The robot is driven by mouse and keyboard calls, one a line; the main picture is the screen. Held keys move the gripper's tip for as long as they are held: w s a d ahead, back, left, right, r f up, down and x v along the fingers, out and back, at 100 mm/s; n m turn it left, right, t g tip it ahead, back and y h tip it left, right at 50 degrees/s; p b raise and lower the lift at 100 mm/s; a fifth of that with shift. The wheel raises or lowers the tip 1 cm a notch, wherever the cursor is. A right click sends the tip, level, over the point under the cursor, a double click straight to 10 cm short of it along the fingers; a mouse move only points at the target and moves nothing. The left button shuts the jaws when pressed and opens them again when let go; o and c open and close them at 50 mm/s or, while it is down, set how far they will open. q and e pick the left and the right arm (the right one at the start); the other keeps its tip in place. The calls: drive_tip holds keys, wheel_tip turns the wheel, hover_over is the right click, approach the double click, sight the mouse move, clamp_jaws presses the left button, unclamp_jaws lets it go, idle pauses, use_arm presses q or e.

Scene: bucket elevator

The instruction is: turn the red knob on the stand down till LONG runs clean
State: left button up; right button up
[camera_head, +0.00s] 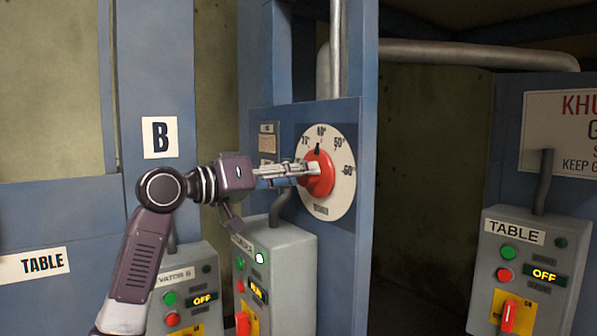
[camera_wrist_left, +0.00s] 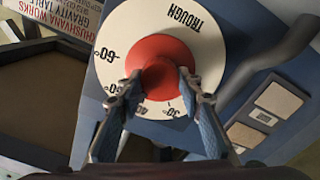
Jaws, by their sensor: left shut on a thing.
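The red knob (camera_head: 320,174) sits at the middle of a round white dial (camera_head: 343,190) on the blue stand. The dial has numbers along its upper rim, and a dark pointer shows above the knob near the 40 mark. My left gripper (camera_head: 309,170) reaches in from the left and is shut on the knob. In the left wrist view its two fingers (camera_wrist_left: 158,82) press on either side of the knob (camera_wrist_left: 160,60). That view shows the dial (camera_wrist_left: 120,35) turned round, with TROUGH written on it. My right gripper is not in view.
Below the dial is a grey control box (camera_head: 285,250) with a lit green lamp. Another grey box (camera_head: 190,275) reads OFF. The TABLE box (camera_head: 530,255) at right also reads OFF. A small panel (camera_head: 268,143) is left of the dial.

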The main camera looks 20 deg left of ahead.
use_arm(q)
drive_tip(key=shift+r+n, duration=0.1)
drive_tip(key=shift+n, duration=0.7)
drive_tip(key=o, duration=1.1)
drive_tip(key=shift+o, duration=0.3)
drive_tip(key=shift+a, duration=0.1)
drive_tip(key=v, duration=1.2)
